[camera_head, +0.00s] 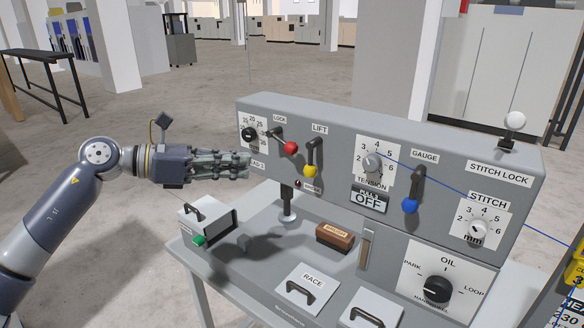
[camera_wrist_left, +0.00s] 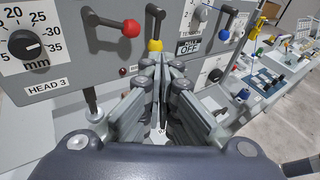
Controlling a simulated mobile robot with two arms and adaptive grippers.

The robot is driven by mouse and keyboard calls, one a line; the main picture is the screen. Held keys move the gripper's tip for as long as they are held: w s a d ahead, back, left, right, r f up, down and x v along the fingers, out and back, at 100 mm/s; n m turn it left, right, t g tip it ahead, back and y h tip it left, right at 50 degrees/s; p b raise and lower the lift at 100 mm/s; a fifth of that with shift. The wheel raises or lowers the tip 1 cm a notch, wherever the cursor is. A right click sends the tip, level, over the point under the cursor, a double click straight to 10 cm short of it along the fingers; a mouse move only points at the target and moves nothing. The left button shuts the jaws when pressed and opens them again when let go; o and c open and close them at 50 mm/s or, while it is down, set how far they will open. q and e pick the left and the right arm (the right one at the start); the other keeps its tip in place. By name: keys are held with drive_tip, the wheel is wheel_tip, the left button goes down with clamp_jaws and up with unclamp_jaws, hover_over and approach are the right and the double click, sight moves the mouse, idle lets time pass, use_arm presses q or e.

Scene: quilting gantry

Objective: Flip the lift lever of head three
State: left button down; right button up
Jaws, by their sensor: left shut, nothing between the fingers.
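The head's grey panel (camera_head: 335,140) carries a lever marked LIFT, with a dark arm and a yellow knob (camera_head: 311,171) hanging down. A HEAD 3 label (camera_wrist_left: 47,87) shows on this panel in the left wrist view. The yellow knob also shows there (camera_wrist_left: 155,45), just beyond the fingertips. My left gripper (camera_head: 246,165) is shut and empty, in front of the panel's left end. In the head view it is left of the lift lever, with a gap between them. My right gripper is not in view.
A LOCK lever with a red knob (camera_head: 291,148) sits just left of the lift lever. A GAUGE lever with a blue knob (camera_head: 410,205) is further right. Below are a brown block (camera_head: 334,237) and a box with a green tab (camera_head: 205,222).

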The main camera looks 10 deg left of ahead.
sight(304, 170)
use_arm(q)
drive_tip(key=shift+s+a+m+y, duration=0.25)
drive_tip(key=shift+a+y, duration=0.25)
drive_tip(key=shift+a, duration=0.4)
drive_tip(key=shift+w+d, duration=0.1)
drive_tip(key=r+p+x, duration=0.1)
drive_tip(key=p+x, duration=0.7)
drive_tip(key=x, duration=0.5)
drive_tip(key=shift+w+d+f, duration=0.2)
drive_tip(key=shift+d, duration=0.25)
